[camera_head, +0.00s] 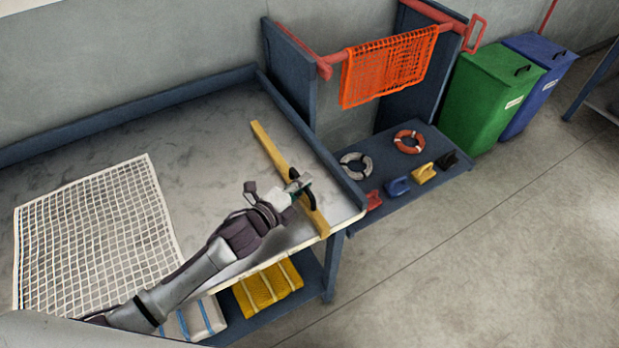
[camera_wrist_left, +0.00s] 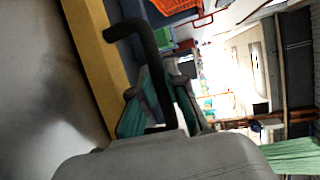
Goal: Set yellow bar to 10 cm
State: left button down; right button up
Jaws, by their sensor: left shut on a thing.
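The yellow bar (camera_head: 268,143) lies on the grey worktable near its right end, running from the back towards the front edge. In the left wrist view the bar (camera_wrist_left: 92,55) runs along the left side. A black curved handle (camera_head: 309,198) stands at the bar's front half. It also shows in the left wrist view (camera_wrist_left: 148,50). My left gripper (camera_head: 299,187) reaches over the bar and is shut on the black handle. Part of the bar is hidden behind the gripper. I cannot read any scale. My right gripper is not in view.
A white net (camera_head: 95,238) lies on the table's left part. A raised blue edge (camera_head: 130,113) borders the table. To the right are an orange net (camera_head: 388,66) on a red rail, a low shelf (camera_head: 440,183) with rings and weights, and green and blue bins (camera_head: 487,98).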

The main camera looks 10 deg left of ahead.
pick_arm(q)
jog(key=c, duration=1.4)
grip_release()
jog(key=shift+a, duration=0.1)
jog(key=shift+c, duration=0.2)
jog(key=v, duration=1.2)
